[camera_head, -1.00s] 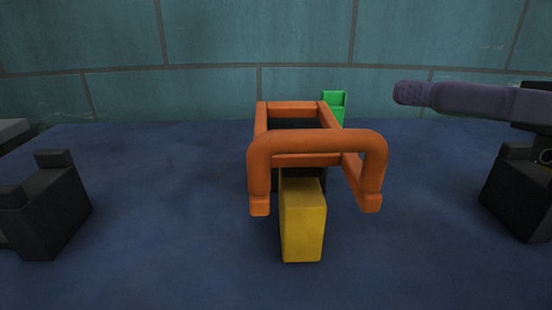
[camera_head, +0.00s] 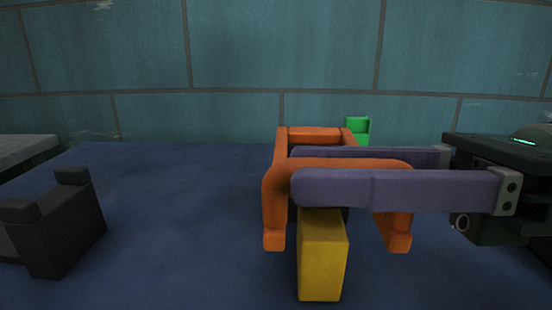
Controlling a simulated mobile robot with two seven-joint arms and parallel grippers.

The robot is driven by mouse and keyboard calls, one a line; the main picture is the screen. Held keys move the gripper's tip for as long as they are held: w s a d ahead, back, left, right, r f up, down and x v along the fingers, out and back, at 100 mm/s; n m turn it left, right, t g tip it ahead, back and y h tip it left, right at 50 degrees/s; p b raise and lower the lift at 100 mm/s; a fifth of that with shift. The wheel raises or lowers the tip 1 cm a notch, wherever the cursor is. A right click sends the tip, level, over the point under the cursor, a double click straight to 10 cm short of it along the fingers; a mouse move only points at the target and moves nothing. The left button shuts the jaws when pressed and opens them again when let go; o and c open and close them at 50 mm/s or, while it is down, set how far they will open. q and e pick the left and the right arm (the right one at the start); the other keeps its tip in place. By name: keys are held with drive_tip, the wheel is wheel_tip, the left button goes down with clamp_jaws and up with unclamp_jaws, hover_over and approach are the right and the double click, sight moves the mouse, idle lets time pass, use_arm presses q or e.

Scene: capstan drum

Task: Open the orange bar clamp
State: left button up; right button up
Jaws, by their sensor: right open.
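The orange bar clamp (camera_head: 279,205) stands in the middle of the blue surface, its looped front bar lowered toward me above a yellow block (camera_head: 322,262). My right gripper (camera_head: 298,170) comes in from the right with two long purple fingers. One finger passes in front of the front bar and the other behind it, so the bar lies between them. The gripper is open. The near finger hides part of the bar, and I cannot tell whether either finger touches it. My left gripper is not in view.
A black notched block (camera_head: 58,230) stands at the left. A small green piece (camera_head: 358,129) shows behind the clamp. A grey ledge (camera_head: 25,150) is at the far left, and a teal tiled wall (camera_head: 285,45) closes the back. The blue surface (camera_head: 175,205) left of the clamp is clear.

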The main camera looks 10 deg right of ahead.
clamp_jaws()
idle(0.3)
idle(1.1)
